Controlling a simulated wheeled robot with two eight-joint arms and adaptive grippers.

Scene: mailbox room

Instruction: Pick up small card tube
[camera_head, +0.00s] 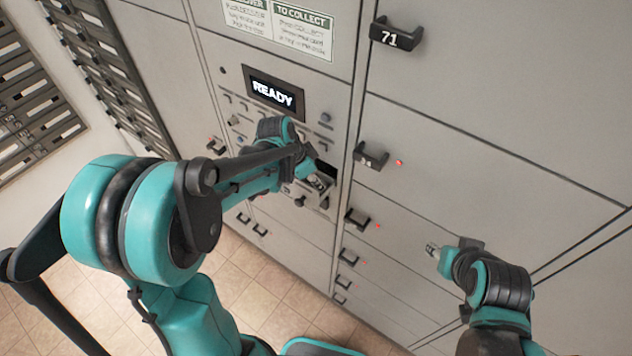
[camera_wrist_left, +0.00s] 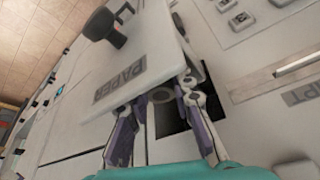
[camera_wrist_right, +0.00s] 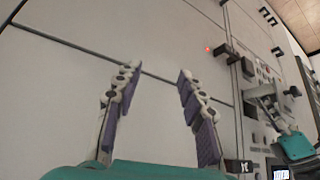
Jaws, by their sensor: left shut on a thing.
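My left gripper (camera_head: 312,178) is at a small dark opening (camera_head: 326,169) in the grey locker wall, below the READY screen. A tilted flap marked PAPER (camera_wrist_left: 150,50), with a black knob, hangs open beside the fingers. My right gripper (camera_wrist_right: 155,80) is open and empty, in front of the locker doors at the right.
The READY screen (camera_head: 273,93) and a panel of small controls are above the opening. Black door handles, such as one marked 71 (camera_head: 397,36), stick out from the lockers. A slatted rack (camera_head: 35,100) is at the left. The tiled floor (camera_head: 262,290) shows below.

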